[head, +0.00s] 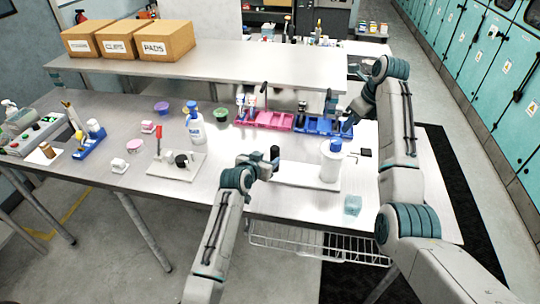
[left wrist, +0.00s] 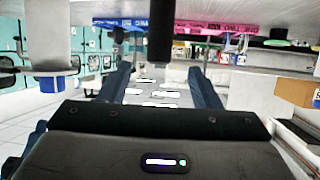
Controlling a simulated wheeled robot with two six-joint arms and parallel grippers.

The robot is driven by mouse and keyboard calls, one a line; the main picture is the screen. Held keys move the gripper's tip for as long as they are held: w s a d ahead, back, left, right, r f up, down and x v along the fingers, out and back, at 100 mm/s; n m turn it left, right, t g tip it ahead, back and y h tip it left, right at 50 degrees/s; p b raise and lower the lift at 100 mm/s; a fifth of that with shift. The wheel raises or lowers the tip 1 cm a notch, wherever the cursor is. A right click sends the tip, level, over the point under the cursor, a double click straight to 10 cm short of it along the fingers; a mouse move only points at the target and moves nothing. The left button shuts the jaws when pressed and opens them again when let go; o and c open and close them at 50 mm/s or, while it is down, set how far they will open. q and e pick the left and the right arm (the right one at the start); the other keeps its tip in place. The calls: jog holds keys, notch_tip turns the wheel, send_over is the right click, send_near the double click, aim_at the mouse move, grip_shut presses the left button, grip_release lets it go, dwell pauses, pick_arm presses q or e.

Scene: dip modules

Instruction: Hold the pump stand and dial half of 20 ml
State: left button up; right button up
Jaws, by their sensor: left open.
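A white flat stand (head: 300,176) lies at the table's front, with a black post (head: 275,152) at its left end and a white bottle with a blue cap (head: 332,163) at its right end. My left gripper (head: 268,166) is at the stand's left end, by the black post. In the left wrist view, which is upside down, the open fingers (left wrist: 160,85) have the black post (left wrist: 160,35) ahead between them; contact cannot be told. The bottle (left wrist: 48,40) shows to the left there. No dial marking is readable. My right gripper (head: 346,125) is by the blue bins; its fingers are unclear.
A white base with a red lever and black knob (head: 180,160) lies left of my left gripper. A white bottle (head: 195,128) stands behind it. Pink bins (head: 268,119) and blue bins (head: 318,126) line the middle. A clear bluish block (head: 352,204) lies near the front edge.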

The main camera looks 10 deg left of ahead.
aim_at(276, 150)
pick_arm(q)
jog(key=x, duration=1)
jog(key=shift+w, duration=0.1)
grip_shut()
dwell(0.4)
